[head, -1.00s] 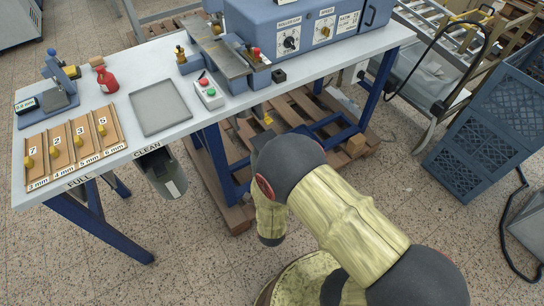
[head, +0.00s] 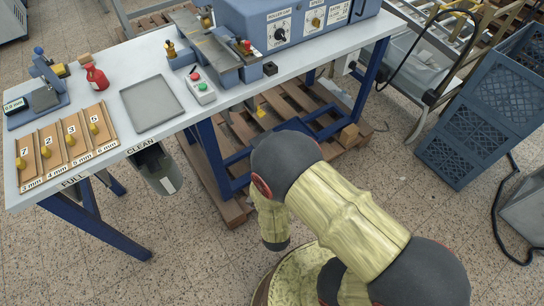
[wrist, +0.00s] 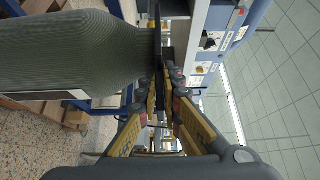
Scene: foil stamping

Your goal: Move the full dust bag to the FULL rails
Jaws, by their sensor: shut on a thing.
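In the wrist view a bulging grey-green ribbed dust bag (wrist: 75,50) fills the upper left, lying sideways in that picture, with a dark flat collar plate (wrist: 158,45) at its right end. My gripper (wrist: 166,80) has its yellow fingers shut at this collar. In the head view my gripper and the held bag are hidden behind my arm. The FULL label (head: 73,182) is on the table's front edge at the left, with the CLEAN label (head: 140,147) to its right. A grey bag (head: 160,172) hangs below CLEAN.
Blue table legs and a wooden pallet (head: 275,110) stand below. Blue crates (head: 475,130) are at the right. Floor in front is clear.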

